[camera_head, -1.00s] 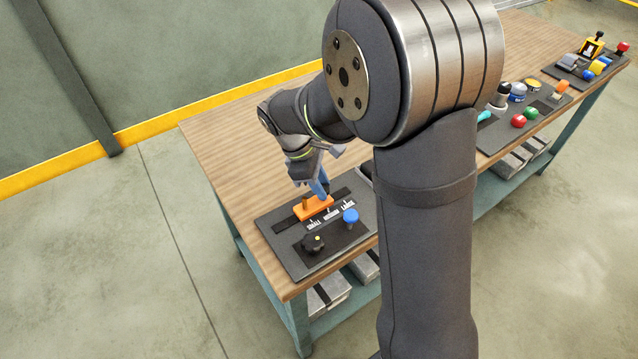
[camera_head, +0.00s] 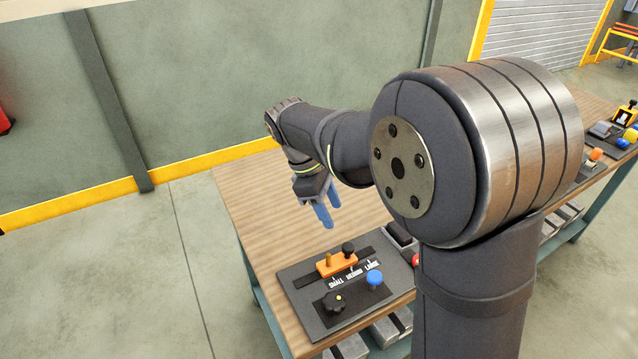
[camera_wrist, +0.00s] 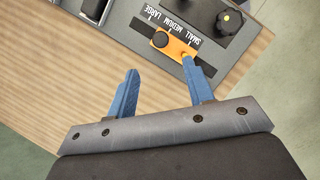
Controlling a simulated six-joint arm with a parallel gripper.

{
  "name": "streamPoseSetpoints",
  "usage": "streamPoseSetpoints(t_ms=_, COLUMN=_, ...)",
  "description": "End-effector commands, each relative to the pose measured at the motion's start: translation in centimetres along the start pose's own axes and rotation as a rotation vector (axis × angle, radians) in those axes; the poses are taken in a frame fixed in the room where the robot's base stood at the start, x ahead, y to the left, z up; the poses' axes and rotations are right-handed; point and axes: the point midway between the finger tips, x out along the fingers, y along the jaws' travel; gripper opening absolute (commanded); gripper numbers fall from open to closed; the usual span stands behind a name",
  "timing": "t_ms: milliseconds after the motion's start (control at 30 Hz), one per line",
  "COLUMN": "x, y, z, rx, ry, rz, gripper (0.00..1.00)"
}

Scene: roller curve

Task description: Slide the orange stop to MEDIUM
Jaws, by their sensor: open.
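The orange stop (camera_head: 336,265) sits on its dark track (camera_head: 305,280) on the grey panel. It carries a black knob (camera_head: 348,249) and a brass-coloured pin (camera_head: 328,258). Its body lies alongside the SMALL and MEDIUM labels (camera_head: 354,273), with LARGE clear of it; I cannot tell its exact mark. In the wrist view, the stop (camera_wrist: 176,47) shows near the fingertips, partly covered by the right finger. My gripper (camera_head: 330,216) has blue fingers and is open and empty, raised above and behind the stop. Its fingers (camera_wrist: 159,67) are spread apart in the wrist view.
On the same panel are a blue knob (camera_head: 374,278) and a black dial (camera_head: 333,303), in front of the labels. Bare wooden bench top (camera_head: 260,215) lies left of and behind the panel. My arm hides much of the bench to the right.

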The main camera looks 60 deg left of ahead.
Motion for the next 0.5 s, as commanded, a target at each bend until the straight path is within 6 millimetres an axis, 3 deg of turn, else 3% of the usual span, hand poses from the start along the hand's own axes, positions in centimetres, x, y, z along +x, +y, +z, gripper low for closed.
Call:
streamPoseSetpoints(t_ms=200, x=-4.5, y=0.0, z=0.0, rx=0.000, ry=0.002, rz=0.003, gripper=0.47)
streamPoseSetpoints(t_ms=500, x=-6.7, y=0.0, z=0.0, rx=0.000, ry=0.000, rz=0.001, gripper=0.47)
